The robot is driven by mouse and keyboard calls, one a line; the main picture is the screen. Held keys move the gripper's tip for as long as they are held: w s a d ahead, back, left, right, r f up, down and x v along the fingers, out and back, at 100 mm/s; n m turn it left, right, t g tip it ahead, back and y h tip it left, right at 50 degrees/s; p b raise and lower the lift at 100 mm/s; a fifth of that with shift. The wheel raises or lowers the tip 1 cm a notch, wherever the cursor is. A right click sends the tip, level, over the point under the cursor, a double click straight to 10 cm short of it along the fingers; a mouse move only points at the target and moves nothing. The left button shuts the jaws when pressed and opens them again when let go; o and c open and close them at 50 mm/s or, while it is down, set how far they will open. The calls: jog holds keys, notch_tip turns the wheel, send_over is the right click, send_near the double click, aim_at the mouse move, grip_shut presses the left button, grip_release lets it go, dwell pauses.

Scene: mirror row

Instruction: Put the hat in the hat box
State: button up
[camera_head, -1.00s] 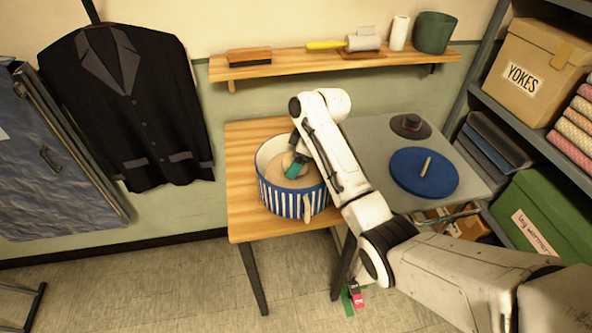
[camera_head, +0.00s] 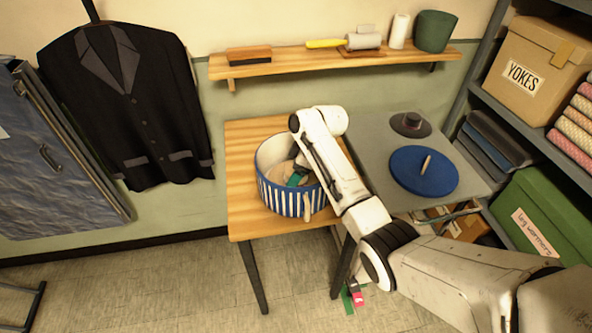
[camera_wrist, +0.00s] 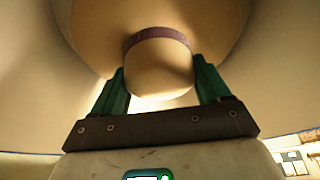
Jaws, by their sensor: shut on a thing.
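The hat, tan with a purple band, fills the middle of the wrist view (camera_wrist: 160,70). My gripper (camera_wrist: 160,88) has its green fingers on both sides of the crown, shut on it. In the head view my gripper (camera_head: 296,180) is down inside the round hat box (camera_head: 290,203), which is blue and white striped and open at the top. The hat's tan brim (camera_head: 276,173) shows inside the box beside the gripper, below the rim. The arm hides part of the box and hat. Whether the hat touches the box floor cannot be seen.
The box stands on a wooden table (camera_head: 245,140). To its right, a grey table (camera_head: 375,130) holds a round blue lid (camera_head: 424,172) with a handle and a dark grey hat (camera_head: 410,124). A wall shelf (camera_head: 300,65) with brushes and containers is behind.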

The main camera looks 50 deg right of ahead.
jog(key=shift+f, duration=0.1)
jog(key=o, duration=1)
jog(key=shift+o, duration=0.2)
jog(key=shift+r+p, duration=0.3)
jog(key=shift+r, duration=0.15)
jog(key=b+v, duration=0.2)
jog(key=v, duration=1)
jog(key=shift+r, duration=0.15)
